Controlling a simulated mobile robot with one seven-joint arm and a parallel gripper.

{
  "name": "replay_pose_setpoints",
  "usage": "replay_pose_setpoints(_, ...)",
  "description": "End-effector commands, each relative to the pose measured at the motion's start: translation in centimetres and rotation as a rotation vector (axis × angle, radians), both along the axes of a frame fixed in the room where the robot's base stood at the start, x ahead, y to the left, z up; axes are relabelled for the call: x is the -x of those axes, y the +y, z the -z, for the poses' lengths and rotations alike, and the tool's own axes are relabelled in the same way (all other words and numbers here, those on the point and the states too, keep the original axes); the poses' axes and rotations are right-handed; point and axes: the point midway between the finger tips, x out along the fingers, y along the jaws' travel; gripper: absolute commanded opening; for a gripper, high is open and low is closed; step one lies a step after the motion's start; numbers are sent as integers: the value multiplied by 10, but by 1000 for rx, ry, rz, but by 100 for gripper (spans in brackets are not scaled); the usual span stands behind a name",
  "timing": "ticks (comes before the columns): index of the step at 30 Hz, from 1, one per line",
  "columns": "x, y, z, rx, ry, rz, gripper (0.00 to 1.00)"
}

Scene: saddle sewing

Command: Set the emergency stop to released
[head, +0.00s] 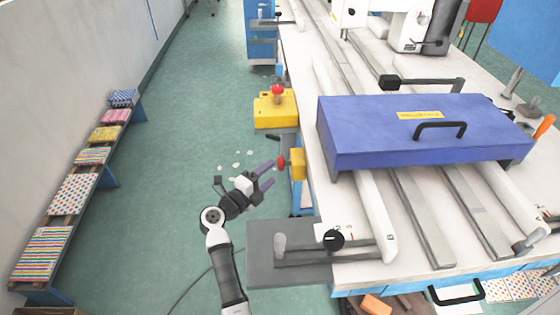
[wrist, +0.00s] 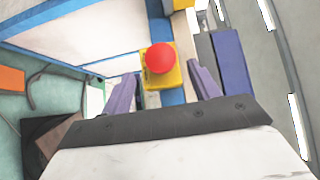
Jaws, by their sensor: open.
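The emergency stop is a round red button (head: 281,162) on a small yellow box (head: 297,164), fixed to the left side of the white-topped table. In the wrist view the red button (wrist: 159,57) shows face-on, with its yellow box (wrist: 152,81) behind it. My gripper (head: 268,174) is open and empty, just left of the button and pointing at it. In the wrist view its two purple fingers stand on either side of the button in the picture. I cannot tell how much gap is left between fingertips and button.
A larger yellow box (head: 276,110) with a red knob (head: 277,90) stands farther back. A blue cover (head: 410,133) with a black handle lies over rails on the table. A grey plate (head: 290,247) with a black knob is nearer. Green floor on the left is mostly clear.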

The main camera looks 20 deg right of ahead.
Motion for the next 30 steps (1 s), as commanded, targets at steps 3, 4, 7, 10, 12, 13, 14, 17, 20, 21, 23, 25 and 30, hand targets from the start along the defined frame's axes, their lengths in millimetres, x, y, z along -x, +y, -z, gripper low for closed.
replay_pose_setpoints(3,-12,-23,-2,0,0,3,61)
replay_pose_setpoints(4,-15,-28,-2,0,0,3,61)
replay_pose_setpoints(7,-22,-41,-1,0,-1,2,61)
replay_pose_setpoints(10,-28,-50,-1,0,-1,0,61)
replay_pose_setpoints(12,-30,-54,-1,0,-1,0,61)
replay_pose_setpoints(13,-31,-55,-1,0,-1,-1,61)
replay_pose_setpoints(14,-31,-56,-1,0,-1,-1,61)
replay_pose_setpoints(17,-32,-57,0,1,0,-2,61)
replay_pose_setpoints(20,-32,-57,0,1,0,-2,61)
replay_pose_setpoints(21,-32,-57,0,1,0,-2,61)
replay_pose_setpoints(23,-32,-57,0,0,-1,-2,60)
replay_pose_setpoints(25,-32,-57,0,0,-1,-2,50)
replay_pose_setpoints(30,-32,-57,0,0,-1,-2,28)
